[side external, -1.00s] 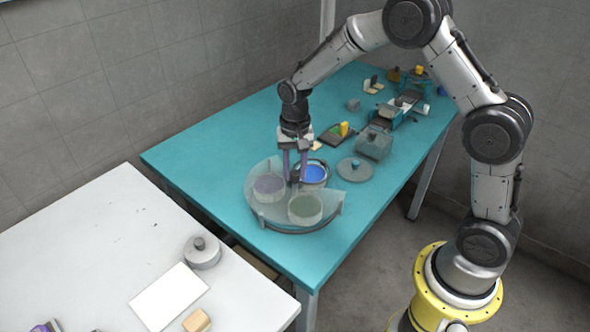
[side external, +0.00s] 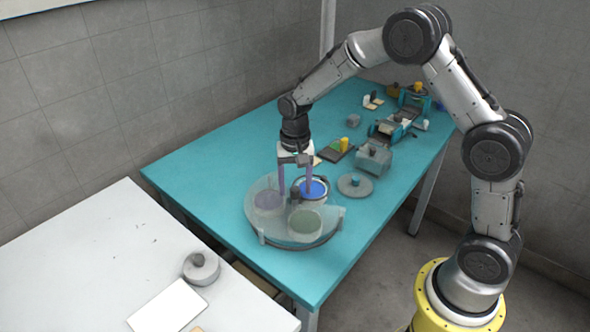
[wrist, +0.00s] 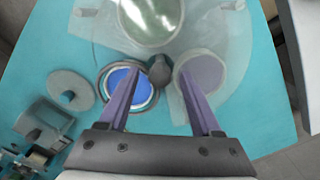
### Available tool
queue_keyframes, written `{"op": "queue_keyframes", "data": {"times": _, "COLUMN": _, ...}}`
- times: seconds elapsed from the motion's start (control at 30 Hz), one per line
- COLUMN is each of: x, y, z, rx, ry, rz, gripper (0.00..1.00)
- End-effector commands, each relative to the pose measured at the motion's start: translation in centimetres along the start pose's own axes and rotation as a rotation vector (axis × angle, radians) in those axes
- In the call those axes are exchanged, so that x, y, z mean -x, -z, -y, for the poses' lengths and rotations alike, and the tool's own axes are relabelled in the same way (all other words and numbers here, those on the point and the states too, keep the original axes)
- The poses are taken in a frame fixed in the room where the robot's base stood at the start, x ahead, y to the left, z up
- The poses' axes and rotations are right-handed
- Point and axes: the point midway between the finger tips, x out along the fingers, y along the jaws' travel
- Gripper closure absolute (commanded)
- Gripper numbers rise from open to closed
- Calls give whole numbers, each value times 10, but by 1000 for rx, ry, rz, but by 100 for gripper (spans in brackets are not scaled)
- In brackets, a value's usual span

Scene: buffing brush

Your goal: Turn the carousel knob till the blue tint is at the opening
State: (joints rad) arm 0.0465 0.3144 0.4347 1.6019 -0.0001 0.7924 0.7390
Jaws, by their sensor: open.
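The carousel (side external: 258,222) is a round stand with a translucent cover and a dark central knob (side external: 295,194). The blue tint (side external: 314,188) is bright and uncovered in the cover's opening, and it also shows clearly in the wrist view (wrist: 121,82). The purple tint (wrist: 204,76) and the green tint (wrist: 147,20) look dull under the cover. My gripper (side external: 295,189) is open and points down over the carousel. In the wrist view its purple fingers stand on both sides of the knob (wrist: 159,70) with gaps visible. Nothing is held.
A grey lid (side external: 355,185) and a grey box (side external: 373,158) stand right of the carousel on the teal table (side external: 215,160). Several small tools lie farther back. A white table (side external: 90,260) at the left holds a lidded grey pot (side external: 201,268). The teal table's left part is clear.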

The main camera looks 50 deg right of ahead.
Motion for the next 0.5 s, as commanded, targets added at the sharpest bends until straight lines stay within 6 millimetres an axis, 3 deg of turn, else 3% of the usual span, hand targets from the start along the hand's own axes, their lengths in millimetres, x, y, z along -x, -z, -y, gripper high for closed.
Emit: {"op": "queue_keyframes", "data": {"times": 0.5, "x": 100, "y": 1, "z": 1, "rx": 0, "ry": 5, "rz": -6, "gripper": 35}}
